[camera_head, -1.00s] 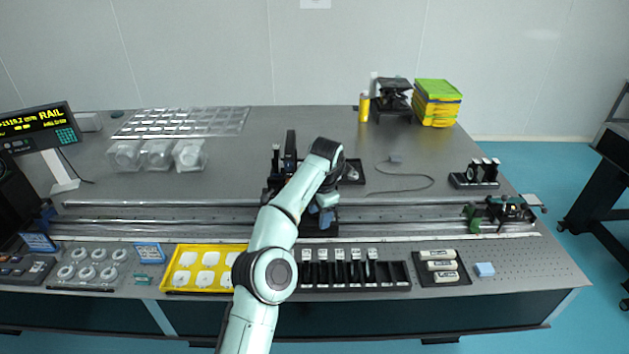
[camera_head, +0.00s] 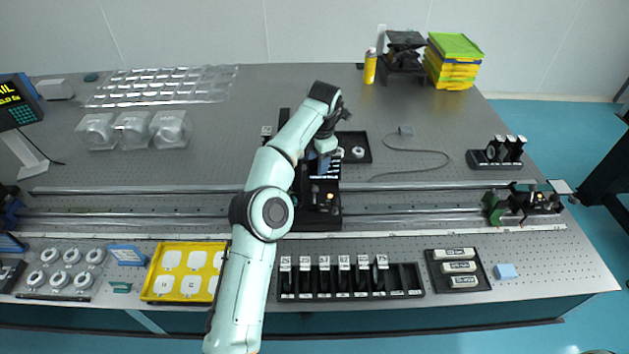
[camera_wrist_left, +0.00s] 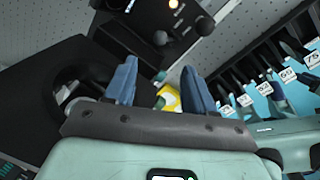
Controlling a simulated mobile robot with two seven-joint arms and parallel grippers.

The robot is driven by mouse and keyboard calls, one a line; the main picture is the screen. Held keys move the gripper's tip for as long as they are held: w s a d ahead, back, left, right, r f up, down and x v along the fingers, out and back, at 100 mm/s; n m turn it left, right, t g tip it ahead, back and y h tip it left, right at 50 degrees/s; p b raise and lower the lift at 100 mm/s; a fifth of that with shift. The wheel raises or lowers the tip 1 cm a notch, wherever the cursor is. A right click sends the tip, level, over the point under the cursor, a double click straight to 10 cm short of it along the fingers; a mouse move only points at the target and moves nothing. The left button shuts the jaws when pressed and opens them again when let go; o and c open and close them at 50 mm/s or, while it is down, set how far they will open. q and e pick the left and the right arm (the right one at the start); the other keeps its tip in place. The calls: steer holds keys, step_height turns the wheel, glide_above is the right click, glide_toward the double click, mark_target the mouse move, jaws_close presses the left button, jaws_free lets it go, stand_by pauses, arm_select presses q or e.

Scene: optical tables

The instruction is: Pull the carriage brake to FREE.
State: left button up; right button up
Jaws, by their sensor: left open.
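The black carriage (camera_head: 318,218) sits across the long rail (camera_head: 410,212) near the middle of the table. My left gripper (camera_head: 322,165) is over the back part of the carriage, partly covered by its own wrist. In the left wrist view its two blue fingers (camera_wrist_left: 160,88) are apart with nothing clearly held between them. Dark round knobs (camera_wrist_left: 160,38) and a small yellow part (camera_wrist_left: 170,98) show beyond the fingertips. I cannot tell which part is the brake lever or read its marking. My right gripper is not in view.
A black rack of labelled holders (camera_head: 350,294) and a yellow tray (camera_head: 150,286) lie along the front edge. A small black tray (camera_head: 364,158) is right of my gripper. A green-ended assembly (camera_head: 494,206) stands at the rail's right end.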

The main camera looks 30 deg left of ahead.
mark_target(314, 187)
arm_select(q)
steer(key=f, duration=0.4)
steer(key=a+f, duration=0.1)
steer(key=f, duration=0.7)
steer(key=shift+w+a+f, duration=0.1)
steer(key=shift+w+a, duration=0.1)
steer(key=shift+w, duration=0.15)
jaws_close()
